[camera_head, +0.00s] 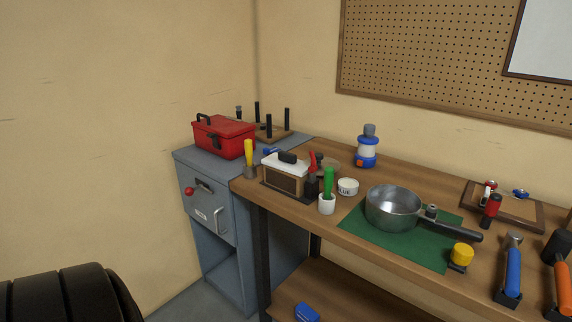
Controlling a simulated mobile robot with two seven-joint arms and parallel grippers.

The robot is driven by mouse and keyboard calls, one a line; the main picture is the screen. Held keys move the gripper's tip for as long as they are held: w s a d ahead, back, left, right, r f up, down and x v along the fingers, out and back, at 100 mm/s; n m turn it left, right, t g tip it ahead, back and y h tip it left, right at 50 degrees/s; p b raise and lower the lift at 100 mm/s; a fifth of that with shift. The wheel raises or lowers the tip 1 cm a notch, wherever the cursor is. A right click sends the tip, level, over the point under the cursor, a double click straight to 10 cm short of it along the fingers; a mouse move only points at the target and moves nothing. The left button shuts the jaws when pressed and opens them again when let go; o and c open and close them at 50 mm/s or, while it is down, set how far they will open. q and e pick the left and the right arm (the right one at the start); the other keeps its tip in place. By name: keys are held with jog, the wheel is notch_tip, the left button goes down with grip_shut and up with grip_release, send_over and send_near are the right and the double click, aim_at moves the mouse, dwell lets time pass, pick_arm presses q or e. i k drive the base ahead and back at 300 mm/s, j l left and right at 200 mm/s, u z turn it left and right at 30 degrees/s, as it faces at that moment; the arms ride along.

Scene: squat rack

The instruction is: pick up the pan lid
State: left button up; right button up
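A round, greyish, see-through thing with a dark knob, which looks like the pan lid (331,168), lies on the wooden workbench behind the cream box with a white top. It is partly hidden by the box and the tools in front of it. An open metal pan (393,211) stands on a green mat (430,247) to its right, with its dark handle pointing right. Neither of my grippers shows in the view.
The cream box (285,178), a green-handled tool in a white cup (327,203) and a white tub (348,187) crowd the bench's left end. A red toolbox (224,138) sits on the grey cabinet (205,210).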

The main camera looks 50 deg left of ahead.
aim_at(322, 162)
jog(key=j+u, duration=0.1)
jog(key=u, duration=0.7)
jog(key=i+j+u, duration=0.1)
jog(key=u, duration=0.35)
jog(key=i+j+z, duration=0.15)
jog(key=i, duration=0.05)
